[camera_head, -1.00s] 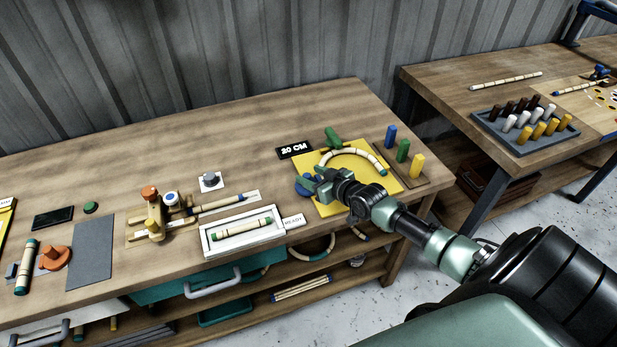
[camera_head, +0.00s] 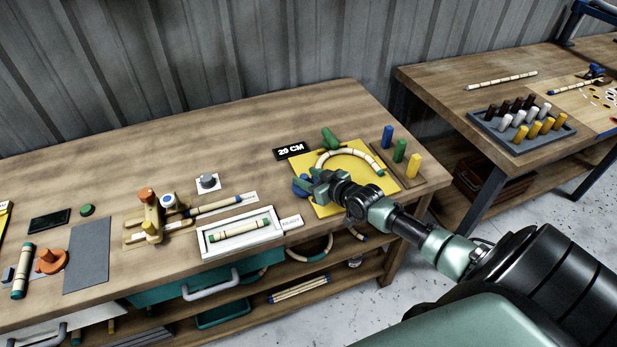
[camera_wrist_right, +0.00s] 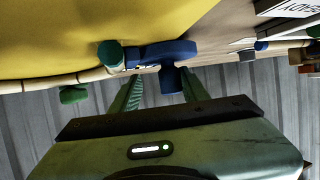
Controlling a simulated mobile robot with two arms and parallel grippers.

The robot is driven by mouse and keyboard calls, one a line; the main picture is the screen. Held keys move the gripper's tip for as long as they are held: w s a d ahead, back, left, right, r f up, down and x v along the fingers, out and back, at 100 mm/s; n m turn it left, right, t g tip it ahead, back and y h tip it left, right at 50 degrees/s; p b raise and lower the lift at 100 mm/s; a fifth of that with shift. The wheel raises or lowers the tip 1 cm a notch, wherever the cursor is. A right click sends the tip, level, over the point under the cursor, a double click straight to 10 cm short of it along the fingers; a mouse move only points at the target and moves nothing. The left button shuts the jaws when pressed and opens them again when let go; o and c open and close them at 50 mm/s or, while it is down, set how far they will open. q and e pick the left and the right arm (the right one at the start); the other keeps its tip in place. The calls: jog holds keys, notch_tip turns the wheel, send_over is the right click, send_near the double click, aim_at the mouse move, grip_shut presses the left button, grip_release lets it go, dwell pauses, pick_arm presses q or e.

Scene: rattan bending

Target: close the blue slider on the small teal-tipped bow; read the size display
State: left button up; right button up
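The small bow (camera_head: 350,152) is a curved pale rattan piece with a teal tip, lying on a yellow board (camera_head: 391,187). A blue slider (camera_head: 301,190) is at the board's left side, partly hidden by my right gripper (camera_head: 305,183). In the right wrist view the slider (camera_wrist_right: 168,50) has a blue knob, which stands between the two green fingers of the gripper (camera_wrist_right: 160,92). The fingers look apart, with a gap beside the knob. A black size display (camera_head: 289,151) behind the board reads 20 CM. My left gripper is not in view.
Blue, green and yellow pegs (camera_head: 400,151) stand right of the board. A green knob (camera_head: 331,137) is at its back. A white tray (camera_head: 206,246) with a straight rattan piece lies to the left. A second table (camera_head: 430,83) stands at the right.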

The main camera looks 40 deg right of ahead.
jog(key=shift+v, duration=3.85)
